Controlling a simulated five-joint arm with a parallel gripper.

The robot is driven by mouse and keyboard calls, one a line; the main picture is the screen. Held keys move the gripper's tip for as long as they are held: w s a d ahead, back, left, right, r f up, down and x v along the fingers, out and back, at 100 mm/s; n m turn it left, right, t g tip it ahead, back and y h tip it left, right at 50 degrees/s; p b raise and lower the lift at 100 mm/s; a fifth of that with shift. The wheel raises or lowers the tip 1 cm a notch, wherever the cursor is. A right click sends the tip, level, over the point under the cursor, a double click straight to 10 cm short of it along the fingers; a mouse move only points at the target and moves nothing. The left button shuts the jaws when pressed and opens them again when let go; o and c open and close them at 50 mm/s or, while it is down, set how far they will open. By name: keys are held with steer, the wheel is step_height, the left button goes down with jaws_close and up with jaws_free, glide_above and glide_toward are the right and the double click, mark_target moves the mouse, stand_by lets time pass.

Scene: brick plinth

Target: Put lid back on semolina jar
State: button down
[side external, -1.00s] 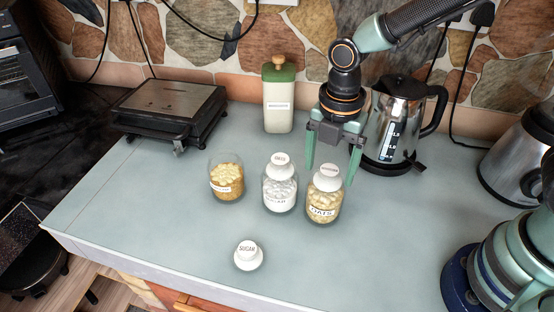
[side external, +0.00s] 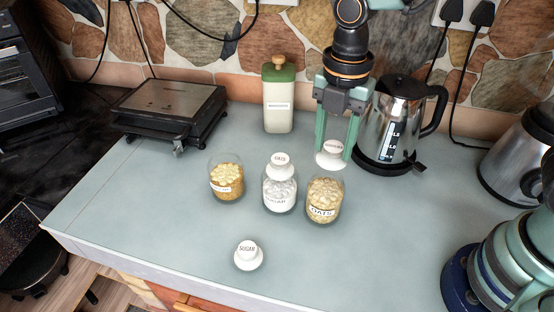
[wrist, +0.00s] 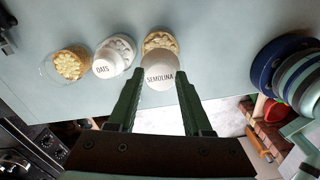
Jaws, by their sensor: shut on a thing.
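My gripper (side external: 334,148) is shut on the white semolina lid (side external: 331,156) and holds it raised, behind and above the oats jar (side external: 323,197). In the wrist view the lid (wrist: 160,75) reads SEMOLINA and sits between the fingertips. The oats jar is open, with pale yellow pieces inside. The left jar (side external: 227,182) is open, with orange-yellow pieces; its label is too small to read. The middle jar (side external: 279,195), labelled SUGAR, holds white stuff and wears the oats lid (side external: 281,165). The sugar lid (side external: 248,255) lies on the counter in front.
A green-topped canister (side external: 278,100) stands at the back. A steel kettle (side external: 390,125) is close to the right of my gripper. A contact grill (side external: 168,108) is at the back left.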

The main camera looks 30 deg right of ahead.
mark_target(328, 145)
steer(key=r, duration=0.4)
steer(key=shift+w+a+r, duration=0.2)
steer(key=shift+w+a, duration=0.1)
steer(key=shift+w, duration=0.1)
steer(key=w+a+f, duration=0.2)
steer(key=w+a, duration=1.2)
steer(key=w, duration=0.1)
step_height(328, 145, down, 7)
steer(key=shift+a+r+m, duration=0.15)
steer(key=shift+m, duration=0.15)
stand_by(1.7)
steer(key=shift+c, duration=1.2)
jaws_free()
